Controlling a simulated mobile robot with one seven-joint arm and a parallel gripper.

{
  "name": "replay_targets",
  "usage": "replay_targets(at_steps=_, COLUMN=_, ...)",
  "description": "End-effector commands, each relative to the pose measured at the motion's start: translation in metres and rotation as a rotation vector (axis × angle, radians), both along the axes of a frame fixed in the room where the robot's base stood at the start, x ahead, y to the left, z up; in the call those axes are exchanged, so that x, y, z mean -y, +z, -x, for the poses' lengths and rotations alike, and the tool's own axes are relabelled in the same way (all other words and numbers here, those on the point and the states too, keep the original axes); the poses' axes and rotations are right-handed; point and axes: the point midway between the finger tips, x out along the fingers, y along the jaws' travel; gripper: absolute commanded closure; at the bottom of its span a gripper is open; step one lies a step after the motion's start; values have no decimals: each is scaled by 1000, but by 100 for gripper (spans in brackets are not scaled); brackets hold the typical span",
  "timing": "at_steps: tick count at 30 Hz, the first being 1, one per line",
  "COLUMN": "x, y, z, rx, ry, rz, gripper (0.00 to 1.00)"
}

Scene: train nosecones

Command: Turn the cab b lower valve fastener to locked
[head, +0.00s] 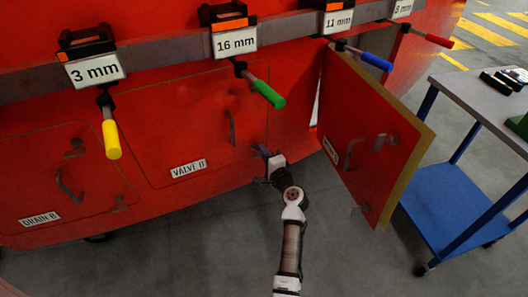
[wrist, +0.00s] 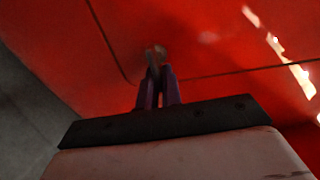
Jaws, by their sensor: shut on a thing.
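The red valve B panel (head: 200,130) is flush in the train's red side, with a handle (head: 231,128) and a "VALVE B" label (head: 188,168). My gripper (head: 261,151) is at the panel's lower right edge and hides the fastener there in the head view. In the wrist view a small round, metallic fastener (wrist: 156,54) sits near the panel's seam corner. The purple fingers of my gripper (wrist: 158,82) are closed on its tab. The tab looks roughly in line with the fingers; whether it is locked I cannot tell.
A red door (head: 365,140) stands swung open just right of my arm. The drain B panel (head: 60,185) is at left. Tools with yellow (head: 111,139), green (head: 268,94) and blue (head: 376,62) handles hang above. A cart (head: 450,205) stands at right. The floor in front is clear.

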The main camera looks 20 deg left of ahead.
Motion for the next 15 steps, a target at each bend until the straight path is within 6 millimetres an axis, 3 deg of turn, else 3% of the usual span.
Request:
replay_targets(at_steps=14, x=0, y=0, z=0, rx=-10, ry=-1, rz=-10, gripper=100)
replay_targets(at_steps=15, x=0, y=-1, z=0, rx=-10, ry=-1, rz=-10, gripper=88)
